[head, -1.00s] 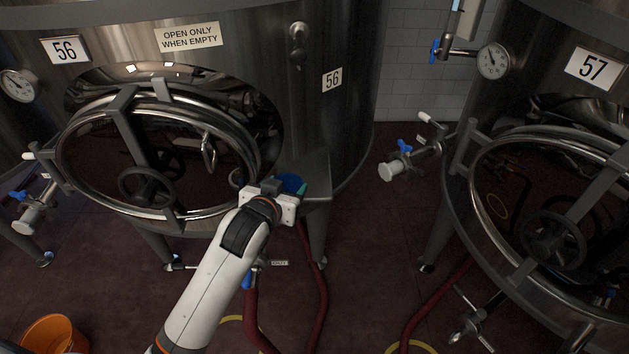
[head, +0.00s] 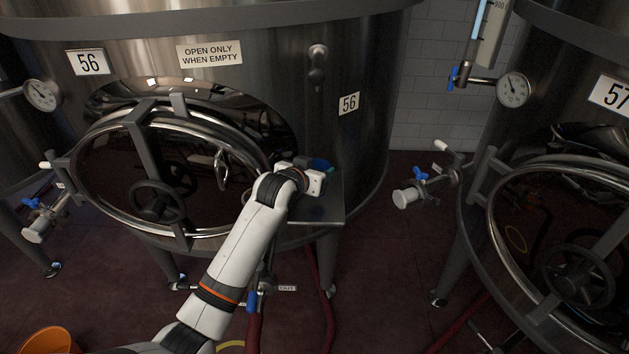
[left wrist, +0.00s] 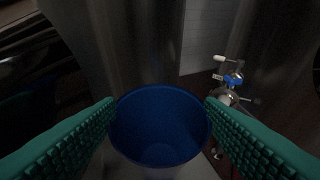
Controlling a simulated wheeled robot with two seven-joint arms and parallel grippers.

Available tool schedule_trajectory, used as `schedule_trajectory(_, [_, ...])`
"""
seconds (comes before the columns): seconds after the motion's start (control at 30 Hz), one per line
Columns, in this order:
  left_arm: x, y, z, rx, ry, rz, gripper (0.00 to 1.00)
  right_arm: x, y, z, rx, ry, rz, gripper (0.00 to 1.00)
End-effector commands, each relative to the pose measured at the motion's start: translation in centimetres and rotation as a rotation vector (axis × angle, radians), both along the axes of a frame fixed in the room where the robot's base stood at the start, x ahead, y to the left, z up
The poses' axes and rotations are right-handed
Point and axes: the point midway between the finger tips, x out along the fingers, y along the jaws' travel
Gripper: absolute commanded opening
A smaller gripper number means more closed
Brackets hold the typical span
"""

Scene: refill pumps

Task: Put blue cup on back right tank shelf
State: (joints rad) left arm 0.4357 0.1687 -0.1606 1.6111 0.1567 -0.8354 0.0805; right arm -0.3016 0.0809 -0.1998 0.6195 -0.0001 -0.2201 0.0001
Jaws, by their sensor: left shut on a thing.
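My left gripper (head: 318,176) is shut on the blue cup (head: 321,164), which is mostly hidden behind the gripper in the head view. In the left wrist view the cup (left wrist: 160,126) sits upright-looking between the teal finger pads, its open rim facing the camera. The grey metal shelf (head: 322,211) is fixed to the front of tank 56 (head: 367,130), right of its round hatch. The gripper and cup are over this shelf, near the tank wall. I cannot tell whether the cup touches the shelf. My right gripper is not in view.
The round hatch (head: 157,202) with its handwheel is left of my arm. Tank 57 (head: 480,160) stands at the right, with a valve (head: 408,196) in the gap. Red hoses (head: 327,285) lie below the shelf. An orange bucket (head: 48,341) is at bottom left.

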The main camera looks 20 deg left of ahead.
Motion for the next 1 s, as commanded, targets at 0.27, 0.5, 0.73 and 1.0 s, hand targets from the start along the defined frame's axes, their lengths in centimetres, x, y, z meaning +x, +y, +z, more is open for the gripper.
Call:
schedule_trajectory(0.27, [-0.1, 0.0, -3.2, 0.000, 0.002, 0.000, 0.37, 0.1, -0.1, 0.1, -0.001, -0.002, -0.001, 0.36])
schedule_trajectory(0.5, [-0.1, 0.0, -3.3, 0.000, 0.001, 0.000, 0.37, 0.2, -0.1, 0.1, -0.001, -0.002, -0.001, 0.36])
schedule_trajectory(0.73, [-0.1, 0.0, -3.4, 0.000, 0.001, 0.000, 0.83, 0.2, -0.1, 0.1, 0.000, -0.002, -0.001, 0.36])
schedule_trajectory(1.0, [-0.1, 0.0, -3.3, 0.000, 0.001, 0.000, 0.83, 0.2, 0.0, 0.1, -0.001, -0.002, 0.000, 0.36])
